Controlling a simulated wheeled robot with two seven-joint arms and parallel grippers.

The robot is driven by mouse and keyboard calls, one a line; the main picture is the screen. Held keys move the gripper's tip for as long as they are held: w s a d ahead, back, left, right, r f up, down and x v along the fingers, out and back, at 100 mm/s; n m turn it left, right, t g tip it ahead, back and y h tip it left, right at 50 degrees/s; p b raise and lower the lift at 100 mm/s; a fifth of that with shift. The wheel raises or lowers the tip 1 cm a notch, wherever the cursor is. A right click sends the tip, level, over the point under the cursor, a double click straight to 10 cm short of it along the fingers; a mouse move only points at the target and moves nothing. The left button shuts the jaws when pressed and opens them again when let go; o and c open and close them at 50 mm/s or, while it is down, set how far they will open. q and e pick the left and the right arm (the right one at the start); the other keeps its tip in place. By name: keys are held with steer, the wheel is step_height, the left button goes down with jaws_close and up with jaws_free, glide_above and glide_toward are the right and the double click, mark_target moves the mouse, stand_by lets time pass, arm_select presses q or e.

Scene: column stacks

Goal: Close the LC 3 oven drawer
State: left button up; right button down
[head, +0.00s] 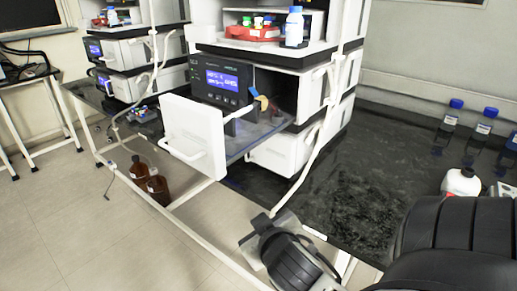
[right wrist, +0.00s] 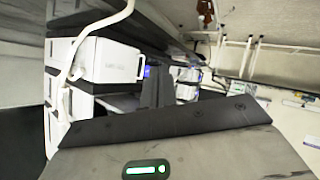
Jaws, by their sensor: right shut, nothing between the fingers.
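The oven drawer is pulled out of the middle stack in the head view. Its white front panel (head: 194,132) with a bar handle (head: 186,150) stands out over the bench's front edge, and a dark tray (head: 245,138) runs back from it into the housing. My right gripper (head: 262,221) is below and right of the drawer front, apart from it. It also shows in the right wrist view (right wrist: 158,86), with shut fingers and nothing held. My left gripper is not in view. I cannot read an LC 3 label.
The instrument with the lit display (head: 222,80) sits behind the drawer front. A white tube (head: 318,140) hangs down the stack's right side. Blue-capped bottles (head: 483,126) stand on the dark bench (head: 370,165), whose middle is clear.

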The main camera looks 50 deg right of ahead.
steer(key=w+d+r+n+t+h, duration=0.1)
steer(key=d+r+n+t+h, duration=0.15)
steer(key=r+t, duration=0.6)
steer(key=w+d+r+n+t+h, duration=0.1)
steer(key=d+r+n+t, duration=0.2)
steer(key=r, duration=1)
steer(key=n+g+y+p, duration=0.1)
steer(key=n+g+y, duration=0.3)
steer(key=n+y, duration=0.55)
glide_above(258, 130)
steer(key=a, duration=0.4)
step_height(258, 130, down, 5)
steer(key=n+h, duration=0.2)
steer(key=shift+d+f+n+h, duration=0.2)
steer(key=shift+n+h, duration=0.1)
steer(key=shift+n, duration=0.1)
steer(key=shift+d+f, duration=0.1)
steer(key=shift+d, duration=1.75)
